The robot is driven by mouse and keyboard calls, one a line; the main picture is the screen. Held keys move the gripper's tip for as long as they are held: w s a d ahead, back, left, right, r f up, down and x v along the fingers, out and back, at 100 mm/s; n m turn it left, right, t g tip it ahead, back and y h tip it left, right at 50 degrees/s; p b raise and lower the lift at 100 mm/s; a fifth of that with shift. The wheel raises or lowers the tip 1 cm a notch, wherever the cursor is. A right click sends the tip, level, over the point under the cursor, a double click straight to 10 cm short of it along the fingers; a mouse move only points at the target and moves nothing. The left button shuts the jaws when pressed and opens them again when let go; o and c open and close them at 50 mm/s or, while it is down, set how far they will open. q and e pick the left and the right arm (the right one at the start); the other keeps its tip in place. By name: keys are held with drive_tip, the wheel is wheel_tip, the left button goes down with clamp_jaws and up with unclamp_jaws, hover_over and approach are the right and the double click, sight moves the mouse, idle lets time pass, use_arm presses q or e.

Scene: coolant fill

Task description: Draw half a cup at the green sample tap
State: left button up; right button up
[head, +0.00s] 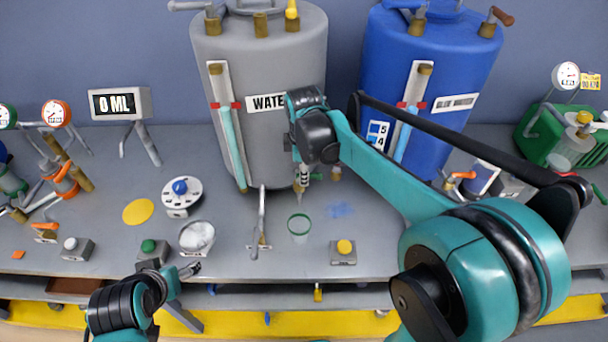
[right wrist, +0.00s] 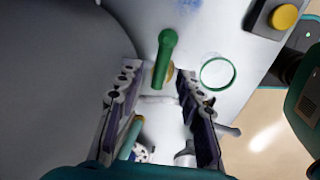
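A clear cup with a green rim (head: 298,226) stands on the bench in front of the grey water tank (head: 258,85); its rim also shows in the right wrist view (right wrist: 217,73). The green tap handle (right wrist: 166,55) shows just beyond and between my right fingertips. My right gripper (right wrist: 158,74) is open and empty, with a finger on each side of the handle's line; contact is not clear. In the head view this gripper (head: 303,175) is at the tank's lower front and hides most of the tap. My left gripper (head: 190,270) is low at the bench's front edge, apart from the cup.
A display (head: 120,103) reads 0 ML. A yellow-button box (head: 343,252) stands right of the cup, and an upright lever (head: 261,220) left of it. A blue tank (head: 425,75) stands right.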

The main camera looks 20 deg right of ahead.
drive_tip(key=shift+f, duration=0.35)
